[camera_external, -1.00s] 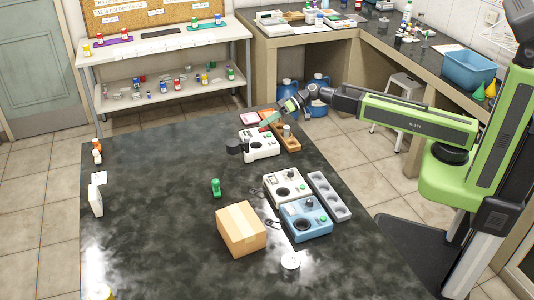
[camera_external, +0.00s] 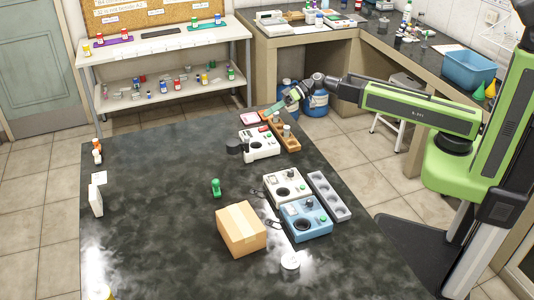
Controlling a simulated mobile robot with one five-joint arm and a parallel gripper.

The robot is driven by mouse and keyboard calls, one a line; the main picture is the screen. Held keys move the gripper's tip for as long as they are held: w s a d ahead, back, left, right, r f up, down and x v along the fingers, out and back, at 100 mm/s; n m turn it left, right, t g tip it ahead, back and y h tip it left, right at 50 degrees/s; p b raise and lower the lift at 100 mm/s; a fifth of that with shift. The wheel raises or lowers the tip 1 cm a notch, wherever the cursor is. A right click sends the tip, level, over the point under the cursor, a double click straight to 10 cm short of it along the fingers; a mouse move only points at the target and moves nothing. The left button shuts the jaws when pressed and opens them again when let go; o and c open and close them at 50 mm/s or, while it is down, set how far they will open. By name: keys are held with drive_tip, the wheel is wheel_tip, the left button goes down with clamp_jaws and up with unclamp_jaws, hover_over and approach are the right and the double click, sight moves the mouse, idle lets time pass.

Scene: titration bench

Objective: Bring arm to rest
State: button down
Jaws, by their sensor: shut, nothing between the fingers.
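My arm reaches in from the right, with its green link (camera_external: 420,108) held above the floor beside the dark table. My gripper (camera_external: 272,110) is shut and empty. It hangs at the table's far right corner, over or just behind the wooden rack (camera_external: 292,143). The fingers are small in this view, and the exact gap to the rack cannot be told.
On the dark table (camera_external: 150,220) stand a white device (camera_external: 262,146), a second white device (camera_external: 285,186), a blue device (camera_external: 306,219), a grey tray (camera_external: 329,196), a cardboard box (camera_external: 241,230) and a green-capped bottle (camera_external: 216,187). The table's left half is mostly clear.

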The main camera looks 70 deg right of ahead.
drive_tip(key=shift+s+d+r, duration=0.15)
drive_tip(key=shift+r, duration=0.4)
drive_tip(key=d+f+m+h, duration=0.1)
drive_tip(key=d, duration=0.4)
drive_tip(key=d+f+m+h, duration=0.1)
drive_tip(key=d+f+h, duration=0.1)
drive_tip(key=d, duration=0.3)
drive_tip(key=w+d+f+m+h, duration=0.1)
drive_tip(key=d+f, duration=0.1)
drive_tip(key=d, duration=0.4)
drive_tip(key=shift+d+f+m+h, duration=0.1)
drive_tip(key=shift+f+m+h, duration=0.05)
drive_tip(key=shift+m+h, duration=0.25)
drive_tip(key=s+d+f+m+g+h, duration=0.1)
drive_tip(key=s+d+f+h, duration=0.2)
drive_tip(key=d, duration=0.4)
drive_tip(key=s+a+f+n+g+h, duration=0.1)
drive_tip(key=s+a+f+g, duration=0.2)
drive_tip(key=s, duration=0.6)
drive_tip(key=s+a+f+n+g+h, duration=0.1)
drive_tip(key=s+a+f+n+g, duration=0.1)
drive_tip(key=s+a+g, duration=0.3)
drive_tip(key=s+a+f+p, duration=0.1)
drive_tip(key=s+a, duration=0.2)
drive_tip(key=s, duration=0.1)
drive_tip(key=shift+s+a, duration=0.3)
drive_tip(key=shift+s, duration=0.1)
